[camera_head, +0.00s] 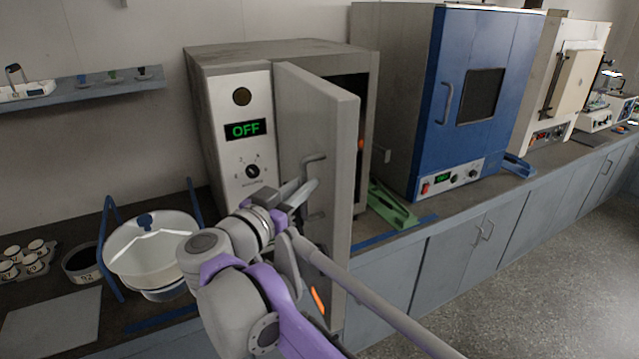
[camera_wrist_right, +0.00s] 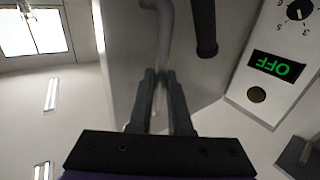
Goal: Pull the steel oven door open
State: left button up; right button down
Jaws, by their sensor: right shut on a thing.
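The steel oven (camera_head: 230,110) stands on the bench with a green "OFF" display on its front panel. Its steel door (camera_head: 318,120) stands partly open, swung out toward me from beside the panel, and a strip of dark interior shows to the right of it. The bar handle (camera_head: 315,159) is on the door's outer face. My right gripper (camera_head: 303,190) is shut on this handle. In the right wrist view its two fingers (camera_wrist_right: 163,80) lie on either side of the handle bar (camera_wrist_right: 165,35). My left gripper is not in view.
A blue oven (camera_head: 430,140) stands to the right, with a green tray-like piece (camera_head: 392,206) on the bench before it. A white bowl (camera_head: 150,245) between blue stands is to the left, near several small cups (camera_head: 25,258). Open floor (camera_head: 500,290) lies at the lower right.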

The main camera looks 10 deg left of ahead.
jog(key=shift+a+r, duration=0.15)
jog(key=shift+a, duration=0.1)
jog(key=c, duration=1.1)
grip_release()
jog(key=shift+o, duration=1.3)
jog(key=shift+w, duration=0.15)
jog(key=shift+s, duration=0.2)
jog(key=v, duration=1)
jog(key=shift+s+a+b, duration=0.15)
jog(key=shift+s+b, duration=0.15)
jog(key=shift+b, duration=0.15)
jog(key=shift+f, duration=0.2)
